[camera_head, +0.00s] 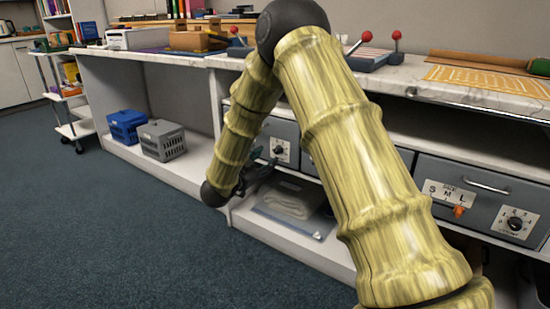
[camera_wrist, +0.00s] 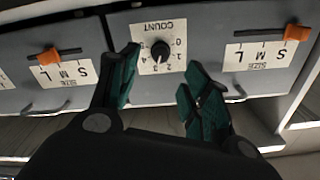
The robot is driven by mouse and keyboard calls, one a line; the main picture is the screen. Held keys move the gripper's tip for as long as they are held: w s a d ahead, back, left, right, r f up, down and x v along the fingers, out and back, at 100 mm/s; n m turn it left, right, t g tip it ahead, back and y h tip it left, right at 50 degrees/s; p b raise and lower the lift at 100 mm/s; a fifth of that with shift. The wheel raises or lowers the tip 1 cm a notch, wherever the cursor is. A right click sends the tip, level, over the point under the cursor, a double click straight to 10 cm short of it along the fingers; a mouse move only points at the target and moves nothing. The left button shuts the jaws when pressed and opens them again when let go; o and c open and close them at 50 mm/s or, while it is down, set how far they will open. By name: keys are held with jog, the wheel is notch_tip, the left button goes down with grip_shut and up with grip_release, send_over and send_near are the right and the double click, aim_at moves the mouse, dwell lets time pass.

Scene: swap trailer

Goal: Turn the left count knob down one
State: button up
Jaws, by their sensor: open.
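The left count knob (camera_head: 279,152) is a small black dial on a white plate on a grey drawer front. In the wrist view the knob (camera_wrist: 160,51) shows with its COUNT label and numbers upside down. I cannot surely read which number it points to. My gripper (camera_wrist: 157,70) has its green fingers spread and empty, with the knob ahead of the gap, nearer the left finger. In the head view my gripper (camera_head: 265,168) is just left of and below the knob plate, partly hidden by my arm. No contact with the knob is visible.
Orange size sliders (camera_wrist: 48,57) and (camera_wrist: 297,33) flank the knob in the wrist view. A right count knob (camera_head: 515,224) is on the far right drawer. A clear bin with folded cloth (camera_head: 290,203) is on the shelf below. Blue (camera_head: 125,127) and grey (camera_head: 162,140) crates stand left.

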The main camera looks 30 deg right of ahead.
aim_at(276, 151)
jog(key=b+x, duration=0.2)
jog(key=x, duration=0.4)
jog(key=shift+w+d+b, duration=0.1)
jog(key=shift+d+b, duration=0.2)
jog(key=c, duration=1)
